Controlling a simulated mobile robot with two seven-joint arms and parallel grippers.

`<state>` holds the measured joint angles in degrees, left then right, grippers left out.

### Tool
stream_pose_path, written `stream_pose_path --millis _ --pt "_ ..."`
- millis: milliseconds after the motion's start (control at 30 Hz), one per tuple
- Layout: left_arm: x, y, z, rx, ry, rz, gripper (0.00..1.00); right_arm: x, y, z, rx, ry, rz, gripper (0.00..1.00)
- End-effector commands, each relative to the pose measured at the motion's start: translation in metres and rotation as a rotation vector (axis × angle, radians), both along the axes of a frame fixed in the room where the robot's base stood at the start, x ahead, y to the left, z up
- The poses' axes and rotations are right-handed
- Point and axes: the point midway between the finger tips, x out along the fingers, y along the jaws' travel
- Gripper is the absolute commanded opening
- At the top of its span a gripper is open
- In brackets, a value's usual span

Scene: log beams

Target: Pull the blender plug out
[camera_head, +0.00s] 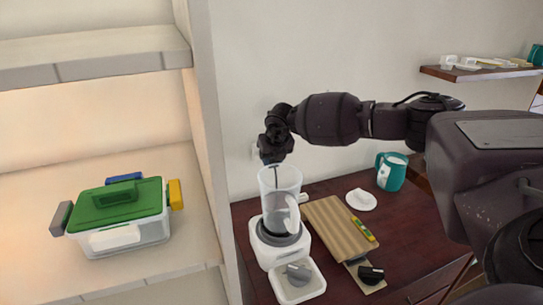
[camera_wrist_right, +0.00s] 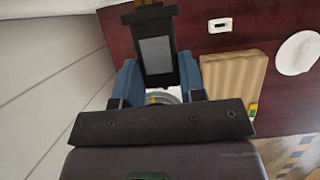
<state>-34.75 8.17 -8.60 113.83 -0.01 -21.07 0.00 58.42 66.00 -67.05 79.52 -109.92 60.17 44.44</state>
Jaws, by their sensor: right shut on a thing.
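The blender (camera_head: 277,237) stands on the dark counter against the wall, with a clear jug (camera_head: 282,190) and a white base. My right gripper (camera_head: 272,162) is behind and above the jug, close to the wall by a pale outlet (camera_head: 257,151), which it partly covers. In the right wrist view, its blue fingers (camera_wrist_right: 157,82) are on both sides of a dark piece with a grey face (camera_wrist_right: 155,55), which I take to be the plug. I cannot tell whether the plug sits in the outlet. My left gripper is out of view.
A wooden board (camera_head: 338,228) lies right of the blender. Beyond it are a white dish (camera_head: 361,200) and a teal mug (camera_head: 391,173). A green-lidded box (camera_head: 118,205) sits on the left shelf, past an upright panel (camera_head: 214,150). A small wall shelf (camera_head: 480,72) hangs at upper right.

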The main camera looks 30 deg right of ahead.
Motion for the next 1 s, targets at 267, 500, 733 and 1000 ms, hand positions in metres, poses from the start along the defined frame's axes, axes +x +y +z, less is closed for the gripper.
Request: stream_pose_path --millis 267,500,733,1000 --pt "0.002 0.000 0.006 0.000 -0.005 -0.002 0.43 -0.009 0.002 0.001 0.001 0.000 0.000 0.14" --pt "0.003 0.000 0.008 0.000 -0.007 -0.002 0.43 -0.017 0.004 0.000 0.001 0.000 0.000 0.14" --pt "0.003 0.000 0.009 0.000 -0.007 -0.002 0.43 -0.024 0.006 0.000 0.000 0.000 0.000 0.14" --pt "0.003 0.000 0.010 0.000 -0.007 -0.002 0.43 -0.030 0.008 0.000 0.001 0.001 0.000 0.14"
